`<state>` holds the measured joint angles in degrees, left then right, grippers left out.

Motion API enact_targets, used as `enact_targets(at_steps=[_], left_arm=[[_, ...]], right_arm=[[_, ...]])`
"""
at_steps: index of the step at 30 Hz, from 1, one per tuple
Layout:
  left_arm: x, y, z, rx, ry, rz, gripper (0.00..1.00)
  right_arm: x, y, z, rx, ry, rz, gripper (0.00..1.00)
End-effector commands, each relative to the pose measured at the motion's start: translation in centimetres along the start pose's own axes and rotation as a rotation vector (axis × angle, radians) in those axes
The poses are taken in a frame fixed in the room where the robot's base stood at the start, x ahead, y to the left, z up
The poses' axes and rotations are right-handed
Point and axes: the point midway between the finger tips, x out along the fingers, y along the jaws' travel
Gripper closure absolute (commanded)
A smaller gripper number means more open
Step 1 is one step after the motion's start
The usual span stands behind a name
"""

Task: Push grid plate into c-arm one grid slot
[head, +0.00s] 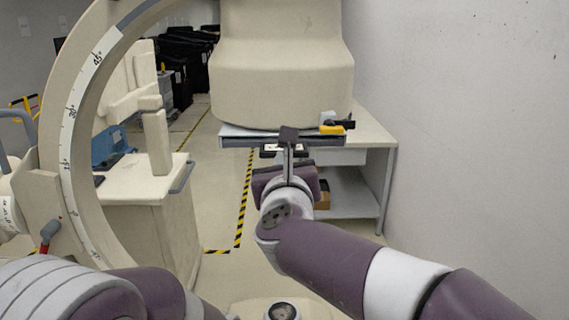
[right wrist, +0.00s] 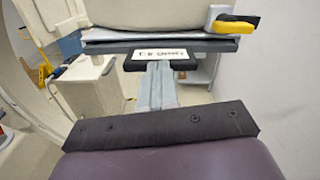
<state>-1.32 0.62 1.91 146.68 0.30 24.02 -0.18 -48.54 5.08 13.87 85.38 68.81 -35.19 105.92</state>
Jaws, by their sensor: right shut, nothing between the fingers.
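The beige C-arm head (head: 282,65) hangs at top centre, with a flat grey slot tray (head: 236,141) along its underside. The grid plate (right wrist: 180,64) shows as a dark front edge with a white lettered label, centred just under the tray's edge in the right wrist view. Most of it is hidden. Its label also shows in the head view (head: 270,148). My right gripper (head: 289,135) is shut and empty, fingers pointing at the plate's front. In the right wrist view its fingertips (right wrist: 159,66) meet the labelled edge; I cannot tell whether they touch. My left gripper is out of view.
A yellow and black latch (head: 332,130) sits at the tray's right end. The C-arm's curved scale arc (head: 75,120) stands at left. A white shelf table (head: 372,140) is behind, near the right wall. A beige cart (head: 145,200) stands at left; striped floor tape runs between.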

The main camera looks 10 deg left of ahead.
Motion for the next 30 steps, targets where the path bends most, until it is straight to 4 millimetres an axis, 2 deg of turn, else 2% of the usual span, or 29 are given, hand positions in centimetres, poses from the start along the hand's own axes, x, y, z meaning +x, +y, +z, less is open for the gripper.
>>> enact_targets(at_steps=[17, 30], left_arm=[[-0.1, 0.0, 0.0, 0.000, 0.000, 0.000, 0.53], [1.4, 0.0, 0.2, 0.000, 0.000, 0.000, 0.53]], right_arm=[[1.0, 0.0, 0.0, 0.000, 0.000, 0.000, 1.00], [-2.4, 0.1, -0.1, 0.001, -0.001, 0.001, 1.00]])
